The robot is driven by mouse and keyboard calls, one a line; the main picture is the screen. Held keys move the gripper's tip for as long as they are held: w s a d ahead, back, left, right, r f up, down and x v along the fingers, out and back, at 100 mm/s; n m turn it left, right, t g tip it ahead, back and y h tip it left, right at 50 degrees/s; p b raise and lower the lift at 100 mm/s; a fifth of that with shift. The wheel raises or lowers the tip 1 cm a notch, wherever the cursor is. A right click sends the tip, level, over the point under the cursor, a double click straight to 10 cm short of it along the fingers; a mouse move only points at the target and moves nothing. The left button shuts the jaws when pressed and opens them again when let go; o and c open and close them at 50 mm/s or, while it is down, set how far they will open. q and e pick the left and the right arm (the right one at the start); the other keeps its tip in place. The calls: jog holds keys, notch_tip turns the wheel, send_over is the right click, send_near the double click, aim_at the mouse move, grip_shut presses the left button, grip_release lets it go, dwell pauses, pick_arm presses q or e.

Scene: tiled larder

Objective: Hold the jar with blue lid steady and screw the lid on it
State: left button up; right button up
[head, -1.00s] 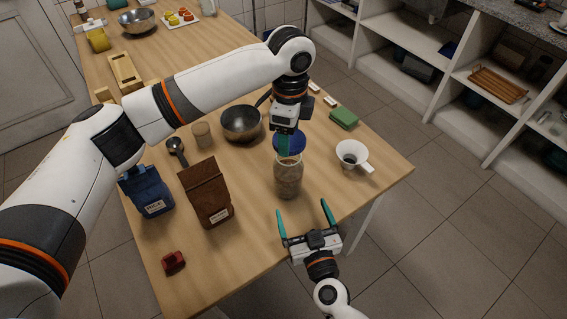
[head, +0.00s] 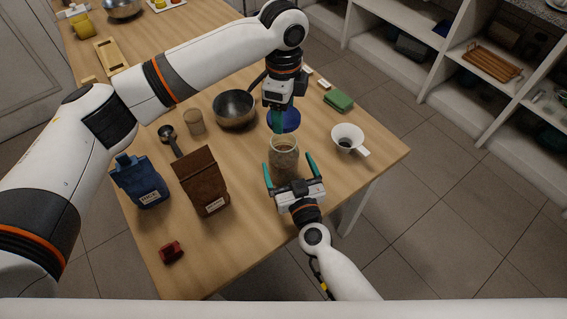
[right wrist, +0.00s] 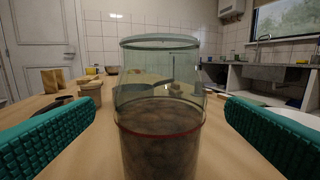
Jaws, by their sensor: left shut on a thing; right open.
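The glass jar (head: 284,168) stands upright on the wooden table with its mouth uncovered. In the right wrist view the jar (right wrist: 160,115) is filled with brown contents to about a thin red line. My left gripper (head: 277,121) is shut on the blue lid (head: 289,122), which appears above and apart from the jar. The lid is out of sight in the right wrist view. My right gripper (head: 290,164) is open, low at the jar's near side, with one teal finger on each side of it. In the right wrist view gaps show between the fingers and the glass.
A brown bag (head: 202,182) and a blue bag (head: 140,184) stand left of the jar. A dark pan (head: 234,110) sits behind it, a white funnel (head: 347,138) and green cloth (head: 339,100) to the right. A small red object (head: 171,252) lies at the front left.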

aim_at(280, 143)
jog(key=x, duration=0.5)
jog(key=shift+w, duration=0.2)
jog(key=c, duration=1.4)
pick_arm(q)
jog(key=shift+f, duration=2.5)
pick_arm(e)
jog(key=shift+c, duration=0.2)
pick_arm(q)
jog(key=shift+f, duration=0.85)
jog(key=shift+f, duration=0.55)
